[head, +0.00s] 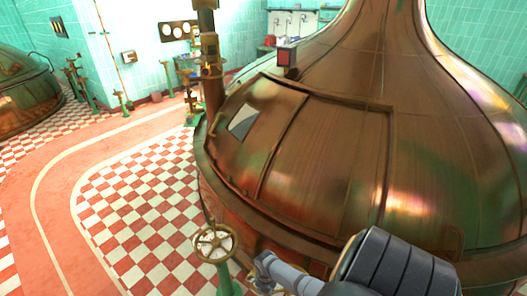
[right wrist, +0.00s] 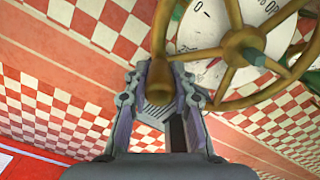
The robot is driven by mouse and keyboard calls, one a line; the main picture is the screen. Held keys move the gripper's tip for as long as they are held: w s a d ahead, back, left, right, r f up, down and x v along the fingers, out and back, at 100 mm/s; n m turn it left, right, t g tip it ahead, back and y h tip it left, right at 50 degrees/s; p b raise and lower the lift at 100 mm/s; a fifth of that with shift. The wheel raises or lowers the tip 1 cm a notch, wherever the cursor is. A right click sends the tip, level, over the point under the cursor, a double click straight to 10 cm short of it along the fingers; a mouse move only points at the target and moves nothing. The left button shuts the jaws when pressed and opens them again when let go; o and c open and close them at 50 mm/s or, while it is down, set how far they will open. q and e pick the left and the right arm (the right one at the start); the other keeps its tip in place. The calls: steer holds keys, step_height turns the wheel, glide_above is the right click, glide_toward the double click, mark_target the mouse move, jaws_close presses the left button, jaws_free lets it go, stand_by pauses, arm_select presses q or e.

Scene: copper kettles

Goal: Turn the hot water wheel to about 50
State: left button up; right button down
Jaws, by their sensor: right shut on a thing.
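The hot water wheel (head: 214,241) is a spoked, brass-coloured handwheel on a green stand, low in the middle of the head view. In the right wrist view the wheel (right wrist: 240,48) fills the upper right. A pale dial (right wrist: 200,35) lies under its spokes, with a 0 at its upper left and other numbers partly hidden. My right gripper (right wrist: 160,92) is shut on the wheel's upright handle (right wrist: 159,80), which stands between its fingers. In the head view my right gripper (head: 262,265) is at the wheel's right side. My left gripper is not in view.
A large copper kettle (head: 330,150) stands close behind and right of the wheel. A brown pipe (head: 211,85) rises at its left. Another kettle (head: 25,95) is at far left. The red-and-white checkered floor (head: 145,215) left of the wheel is clear.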

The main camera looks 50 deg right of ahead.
steer(key=shift+s+a, duration=0.25)
steer(key=shift+s, duration=0.15)
steer(key=shift+f, duration=0.1)
steer(key=c, duration=1.1)
jaws_free()
steer(key=shift+r, duration=0.25)
step_height(320, 180, up, 12)
steer(key=shift+f, duration=0.2)
